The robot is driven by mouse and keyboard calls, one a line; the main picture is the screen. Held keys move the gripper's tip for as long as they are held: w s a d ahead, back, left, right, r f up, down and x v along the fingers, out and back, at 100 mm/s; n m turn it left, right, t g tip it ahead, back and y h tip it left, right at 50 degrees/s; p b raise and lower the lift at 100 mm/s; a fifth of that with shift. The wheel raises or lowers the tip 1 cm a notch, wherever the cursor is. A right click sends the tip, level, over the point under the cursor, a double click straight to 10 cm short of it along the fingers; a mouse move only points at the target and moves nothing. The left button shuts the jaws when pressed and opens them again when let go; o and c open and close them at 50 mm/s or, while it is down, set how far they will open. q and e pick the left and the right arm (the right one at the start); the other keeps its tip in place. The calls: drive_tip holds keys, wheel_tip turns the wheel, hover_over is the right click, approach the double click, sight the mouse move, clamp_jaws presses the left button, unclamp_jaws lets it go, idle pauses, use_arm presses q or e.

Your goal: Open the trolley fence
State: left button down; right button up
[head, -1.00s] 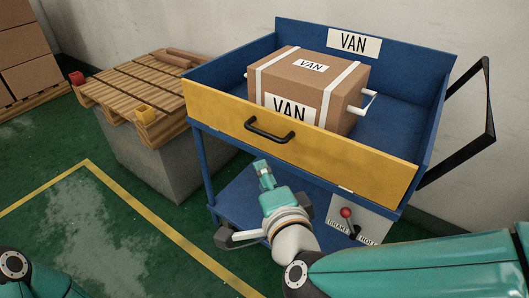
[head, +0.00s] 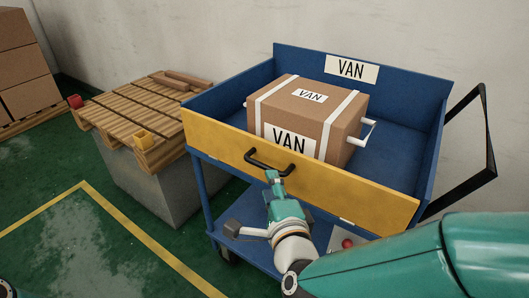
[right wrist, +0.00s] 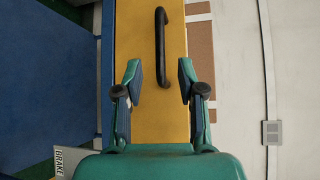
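The trolley fence (head: 345,188) is the yellow front panel of the blue trolley (head: 203,185); it stands upright and closed. Its black handle (head: 268,162) sits left of the panel's middle. My right gripper (head: 273,176) is just in front of and below the handle. In the right wrist view the handle (right wrist: 160,48) lies ahead of the gripper (right wrist: 160,78), between the lines of its two fingers and apart from them. The fingers are spread, with nothing between them. My left gripper is not in view.
A brown box (head: 310,115) marked VAN, with white straps and white side handles, stands inside the trolley tray. A red-knobbed lever (head: 347,243) is low at the front, partly hidden by my right arm. A wooden pallet (head: 150,105) on a grey block is at left.

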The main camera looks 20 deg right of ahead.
sight(264, 164)
drive_tip(key=w, duration=0.2)
drive_tip(key=w+f, duration=0.1)
drive_tip(key=w, duration=0.2)
drive_tip(key=w+d+b, duration=0.1)
drive_tip(key=w, duration=0.2)
drive_tip(key=shift+w+f, duration=0.15)
drive_tip(key=shift+w, duration=0.1)
clamp_jaws()
